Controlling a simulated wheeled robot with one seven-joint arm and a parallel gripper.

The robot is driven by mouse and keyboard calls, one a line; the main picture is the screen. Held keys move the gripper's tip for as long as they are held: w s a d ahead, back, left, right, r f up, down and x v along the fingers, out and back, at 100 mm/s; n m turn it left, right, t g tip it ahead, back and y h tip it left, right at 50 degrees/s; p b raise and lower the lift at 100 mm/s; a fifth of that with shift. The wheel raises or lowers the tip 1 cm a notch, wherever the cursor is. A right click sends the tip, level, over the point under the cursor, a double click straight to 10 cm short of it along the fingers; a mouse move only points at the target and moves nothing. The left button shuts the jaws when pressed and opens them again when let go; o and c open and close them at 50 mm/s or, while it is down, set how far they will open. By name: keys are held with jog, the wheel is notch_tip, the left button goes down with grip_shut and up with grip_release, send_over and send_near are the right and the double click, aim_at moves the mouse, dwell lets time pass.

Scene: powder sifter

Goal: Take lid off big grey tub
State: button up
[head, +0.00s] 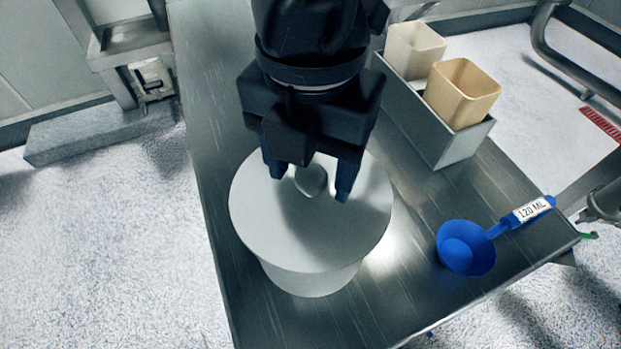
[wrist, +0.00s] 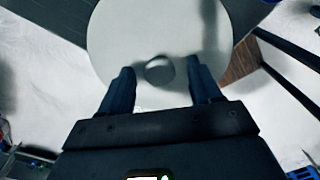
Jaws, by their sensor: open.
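The big grey tub (head: 308,281) stands upright on the steel table with its round lid (head: 270,221) on top. A round grey knob (head: 311,179) sits at the middle of the lid; the knob also shows in the wrist view (wrist: 159,70), on the lid (wrist: 130,35). My gripper (head: 311,186) is open above the lid, with one blue finger on each side of the knob. In the wrist view my gripper's fingertips (wrist: 160,72) straddle the knob with gaps on both sides. I cannot tell how high the fingertips are above the lid.
A blue 120 ML scoop (head: 466,247) lies on the steel table (head: 215,130) to the right of the tub. A metal holder (head: 465,150) with a cream cup (head: 414,50) and a tan cup (head: 461,92) stands at the back right. The table's left strip is clear.

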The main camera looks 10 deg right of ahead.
jog(key=c, duration=1.1)
